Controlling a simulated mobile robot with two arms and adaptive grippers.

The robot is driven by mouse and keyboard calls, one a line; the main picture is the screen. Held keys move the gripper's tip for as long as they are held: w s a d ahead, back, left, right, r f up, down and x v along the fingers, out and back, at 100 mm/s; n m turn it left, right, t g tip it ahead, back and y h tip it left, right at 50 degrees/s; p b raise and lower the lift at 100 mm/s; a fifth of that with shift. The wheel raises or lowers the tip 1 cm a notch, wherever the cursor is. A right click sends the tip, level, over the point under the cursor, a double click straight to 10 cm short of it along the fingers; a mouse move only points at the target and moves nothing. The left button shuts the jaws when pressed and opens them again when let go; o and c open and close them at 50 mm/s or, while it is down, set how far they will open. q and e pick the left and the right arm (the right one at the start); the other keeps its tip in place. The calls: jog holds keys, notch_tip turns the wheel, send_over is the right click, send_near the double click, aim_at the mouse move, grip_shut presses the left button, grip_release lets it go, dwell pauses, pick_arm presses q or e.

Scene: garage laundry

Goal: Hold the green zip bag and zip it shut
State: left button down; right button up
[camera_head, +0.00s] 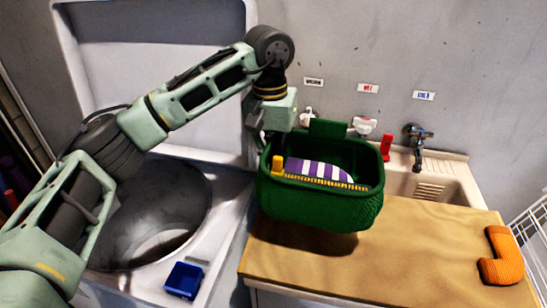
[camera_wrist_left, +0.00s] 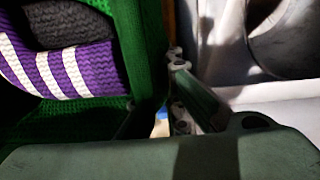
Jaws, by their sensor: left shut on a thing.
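The green zip bag (camera_head: 318,208) is at the left end of the wooden counter, its top open. A yellow zip pull (camera_head: 278,166) is at the left end of the zip teeth (camera_head: 325,183), which run along the front rim. A purple and white striped item (camera_head: 318,170) lies inside and also shows in the left wrist view (camera_wrist_left: 62,68). My left gripper (camera_head: 262,138) is shut on the bag's left wall near the back corner. In the left wrist view, the green wall (camera_wrist_left: 143,50) runs down between the fingers. My right gripper is out of view.
An orange bent item (camera_head: 502,258) lies at the right of the counter (camera_head: 420,250). A sink (camera_head: 440,180) with a tap (camera_head: 417,140) is behind the bag. An open washer drum (camera_head: 150,215) and a small blue box (camera_head: 184,280) are to the left. The counter's middle is clear.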

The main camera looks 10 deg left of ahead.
pick_arm(q)
jog(key=shift+f+b, duration=2.25)
jog(key=shift+f, duration=1.3)
jog(key=shift+f+b, duration=0.6)
jog(key=shift+f, duration=0.25)
jog(key=c, duration=2.2)
grip_release()
jog(key=o, duration=0.3)
jog(key=shift+f, duration=0.1)
jog(key=shift+o, duration=0.2)
